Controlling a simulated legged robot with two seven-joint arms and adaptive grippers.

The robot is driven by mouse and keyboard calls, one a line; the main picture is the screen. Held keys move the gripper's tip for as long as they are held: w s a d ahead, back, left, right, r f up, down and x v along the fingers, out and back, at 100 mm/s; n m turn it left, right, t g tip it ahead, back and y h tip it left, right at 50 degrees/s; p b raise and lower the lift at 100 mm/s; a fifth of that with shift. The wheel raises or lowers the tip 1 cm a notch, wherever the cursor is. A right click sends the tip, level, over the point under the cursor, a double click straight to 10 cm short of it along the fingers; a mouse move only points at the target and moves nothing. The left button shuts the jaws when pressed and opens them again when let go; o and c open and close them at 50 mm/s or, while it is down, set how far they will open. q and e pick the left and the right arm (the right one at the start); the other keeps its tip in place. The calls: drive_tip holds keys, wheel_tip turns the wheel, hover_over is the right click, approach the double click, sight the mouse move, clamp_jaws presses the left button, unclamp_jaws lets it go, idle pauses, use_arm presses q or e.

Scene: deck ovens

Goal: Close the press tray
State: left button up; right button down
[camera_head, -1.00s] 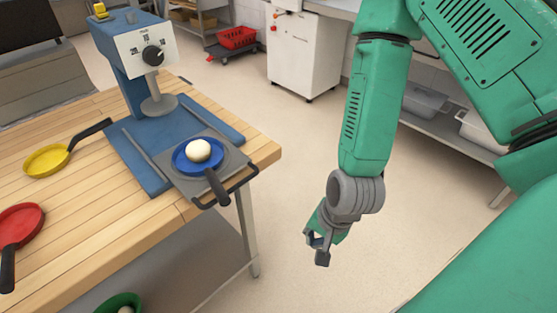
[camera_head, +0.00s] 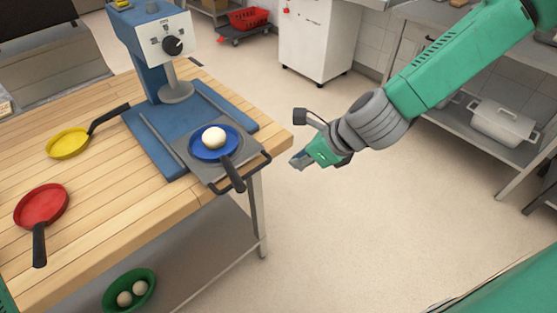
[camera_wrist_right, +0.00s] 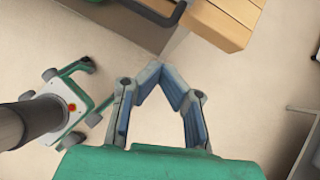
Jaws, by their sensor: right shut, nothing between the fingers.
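The blue press (camera_head: 150,45) stands on the wooden table in the head view. Its grey tray (camera_head: 247,151) is slid out toward the table's right corner, with a black bar handle (camera_head: 262,167) at its outer edge. A blue pan (camera_head: 204,153) holding a pale dough ball (camera_head: 214,137) sits on the tray. My right gripper (camera_head: 299,160) is shut and empty, to the right of the handle and apart from it. In the right wrist view its fingers (camera_wrist_right: 165,75) meet at the tips, and part of the handle (camera_wrist_right: 168,14) shows at the top. My left gripper is out of view.
The table (camera_head: 100,210) also bears a yellow pan (camera_head: 68,143) and a red pan (camera_head: 42,207). A green bowl with dough balls (camera_head: 130,292) is on the lower shelf. Open floor (camera_head: 350,220) lies right of the table. A white cabinet (camera_head: 318,40) stands behind.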

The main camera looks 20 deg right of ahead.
drive_tip(key=shift+w+a+f, duration=0.45)
drive_tip(key=shift+w+a, duration=0.05)
drive_tip(key=shift+w, duration=0.2)
drive_tip(key=shift+w+a+f, duration=0.45)
drive_tip(key=shift+w+f, duration=0.05)
drive_tip(key=shift+w, duration=0.15)
drive_tip(key=shift+w+a+f, duration=0.45)
drive_tip(key=shift+w+a, duration=0.05)
drive_tip(key=shift+w, duration=0.2)
